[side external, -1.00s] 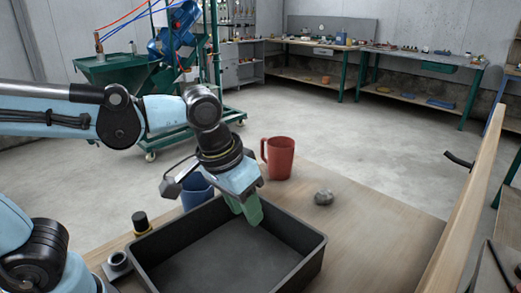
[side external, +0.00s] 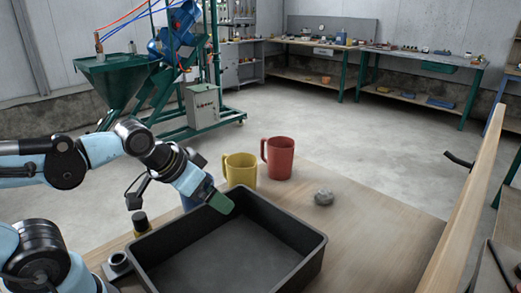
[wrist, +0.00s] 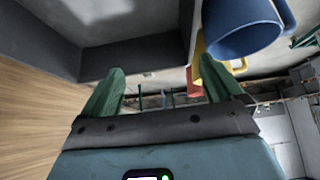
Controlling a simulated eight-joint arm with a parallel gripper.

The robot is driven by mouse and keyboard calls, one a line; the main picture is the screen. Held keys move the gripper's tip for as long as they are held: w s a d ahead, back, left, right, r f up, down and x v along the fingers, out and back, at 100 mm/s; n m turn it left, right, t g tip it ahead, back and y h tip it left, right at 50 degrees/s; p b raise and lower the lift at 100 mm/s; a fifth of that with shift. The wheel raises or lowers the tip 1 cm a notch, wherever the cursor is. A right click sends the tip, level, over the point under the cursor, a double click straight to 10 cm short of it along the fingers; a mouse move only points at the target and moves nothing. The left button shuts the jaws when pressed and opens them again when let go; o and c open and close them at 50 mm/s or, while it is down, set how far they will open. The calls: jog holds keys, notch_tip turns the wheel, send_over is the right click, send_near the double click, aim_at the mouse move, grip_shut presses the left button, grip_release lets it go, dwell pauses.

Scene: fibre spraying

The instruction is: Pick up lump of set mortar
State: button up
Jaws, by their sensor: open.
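The lump of set mortar (side external: 324,197) is a small grey stone-like piece. It lies on the wooden table, right of the red mug and beyond the far right side of the black tray, in the side external view. My gripper (side external: 222,203) is above the left far rim of the tray, well to the left of the lump and apart from it. In the wrist view its green fingers (wrist: 162,88) are spread apart with nothing between them. The lump cannot be made out in the wrist view.
The black tray (side external: 316,262) fills the table's middle and is empty. A yellow mug (side external: 240,170) and a red mug (side external: 278,158) stand behind it. A blue mug (wrist: 240,30) is close to my gripper. A wooden board (side external: 462,215) edges the right side. Table around the lump is clear.

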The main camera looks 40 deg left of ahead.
jog(key=w+r+m+g, duration=0.1)
jog(key=w+r+m, duration=0.1)
jog(key=w+r, duration=0.4)
jog(key=m+g+h, duration=0.3)
jog(key=m, duration=0.4)
send_over(323, 191)
jog(key=s+a, duration=0.3)
jog(key=a, duration=0.1)
notch_tip(323, 191, down, 9)
jog(key=x, duration=0.7)
jog(key=d+x, duration=0.1)
jog(key=x, duration=0.3)
jog(key=shift+d+f, duration=0.1)
jog(key=shift+f, duration=0.05)
jog(key=shift+c, duration=0.2)
jog(key=c, duration=1.1)
